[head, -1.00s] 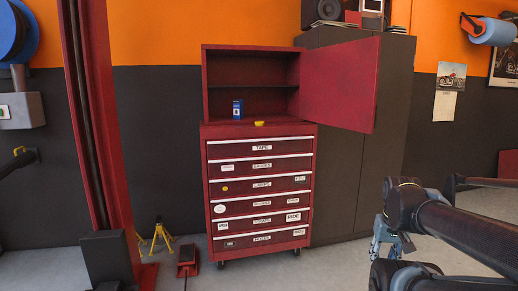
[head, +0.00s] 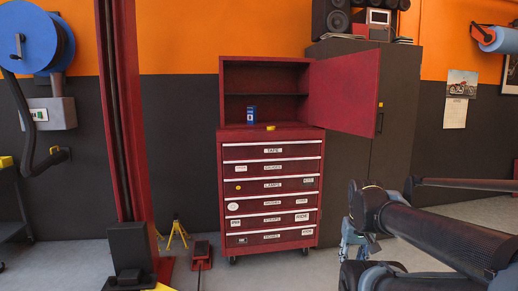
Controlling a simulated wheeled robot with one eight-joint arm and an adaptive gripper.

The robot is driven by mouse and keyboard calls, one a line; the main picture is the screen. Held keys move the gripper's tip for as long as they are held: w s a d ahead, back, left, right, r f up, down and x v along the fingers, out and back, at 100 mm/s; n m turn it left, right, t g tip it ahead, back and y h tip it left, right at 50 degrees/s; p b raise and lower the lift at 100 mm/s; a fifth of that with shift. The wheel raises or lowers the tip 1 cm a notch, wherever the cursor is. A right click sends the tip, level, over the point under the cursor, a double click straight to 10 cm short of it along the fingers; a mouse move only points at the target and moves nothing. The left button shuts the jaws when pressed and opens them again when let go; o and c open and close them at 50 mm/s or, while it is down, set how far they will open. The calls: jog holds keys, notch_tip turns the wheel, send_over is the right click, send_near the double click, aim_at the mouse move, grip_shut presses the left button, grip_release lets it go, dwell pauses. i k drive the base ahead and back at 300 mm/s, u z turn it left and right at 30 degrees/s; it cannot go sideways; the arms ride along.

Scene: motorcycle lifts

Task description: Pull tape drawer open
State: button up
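The tape drawer (head: 272,151) is the top drawer of a red rolling tool cabinet (head: 222,200). It carries a white TAPE label and has a pale strip along its top edge. It looks shut, flush with the drawers below. My gripper (head: 352,238) is at the lower right, in front of the grey locker and well apart from the cabinet. It is partly hidden by my arm, and its fingers are too small and covered to read.
An open red door (head: 345,92) sticks out right of the upper cabinet. A blue box (head: 251,115) and a yellow item (head: 271,128) sit above the drawers. A red lift post (head: 130,120), yellow stand (head: 178,234) and red jack (head: 202,252) stand left. Floor before the cabinet looks clear.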

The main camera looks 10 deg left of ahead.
aim_at(247, 150)
jog(key=u, duration=0.05)
jog(key=i, duration=1)
